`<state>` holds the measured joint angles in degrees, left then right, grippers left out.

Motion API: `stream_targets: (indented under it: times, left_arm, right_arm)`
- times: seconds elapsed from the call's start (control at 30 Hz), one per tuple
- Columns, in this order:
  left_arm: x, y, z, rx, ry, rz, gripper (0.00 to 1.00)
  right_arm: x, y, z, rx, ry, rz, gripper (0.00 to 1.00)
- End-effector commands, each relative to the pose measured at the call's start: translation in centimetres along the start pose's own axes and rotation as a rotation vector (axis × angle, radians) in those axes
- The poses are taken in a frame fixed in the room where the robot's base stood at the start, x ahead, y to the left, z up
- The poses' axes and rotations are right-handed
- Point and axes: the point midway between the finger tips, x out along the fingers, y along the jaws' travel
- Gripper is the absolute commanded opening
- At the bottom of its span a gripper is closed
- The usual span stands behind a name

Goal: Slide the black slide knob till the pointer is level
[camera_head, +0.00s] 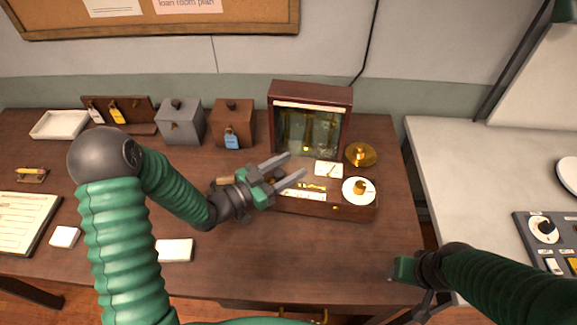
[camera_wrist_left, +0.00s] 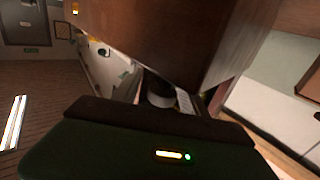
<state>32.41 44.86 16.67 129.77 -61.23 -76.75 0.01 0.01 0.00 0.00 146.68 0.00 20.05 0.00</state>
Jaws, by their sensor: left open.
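A wooden balance case (camera_head: 310,90) with a glass front stands at the back of the brown table, with brass parts inside. The pointer is too small to make out. The case's wooden base (camera_head: 345,212) juts forward and carries small brass pieces. My left gripper (camera_head: 296,166) is open and empty over the left part of this base, fingers toward the case. The black slide knob cannot be made out in the head view. The left wrist view shows a brown wooden block (camera_wrist_left: 180,35) close ahead; a dark round part below it is unclear. My right gripper (camera_head: 405,270) hangs at lower right, fingers unclear.
A brass pan (camera_head: 360,154) and a white dish (camera_head: 350,197) with a brass weight sit at the right. A grey box (camera_head: 180,125) and a brown box with a blue tag (camera_head: 233,126) stand left of the case. The table's front middle is clear.

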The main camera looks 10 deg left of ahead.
Motion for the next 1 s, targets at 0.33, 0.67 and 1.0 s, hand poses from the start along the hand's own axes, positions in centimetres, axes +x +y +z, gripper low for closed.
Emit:
stream_targets:
  times: [0.33,0.67,1.0]
  left_arm:
    - [-1.5,-0.1,0.1,0.0,-0.002,-0.002,0.51]
    - [-10.7,-0.2,0.3,0.0,-0.002,-0.007,0.51]
    - [-16.6,-0.1,0.1,-0.001,-0.001,-0.002,0.51]
  right_arm:
    - [0.2,0.0,0.1,0.0,0.0,0.0,0.55]
    - [1.1,0.0,0.2,0.0,0.0,0.0,0.55]
    - [1.4,0.0,0.3,0.0,0.0,0.0,0.55]
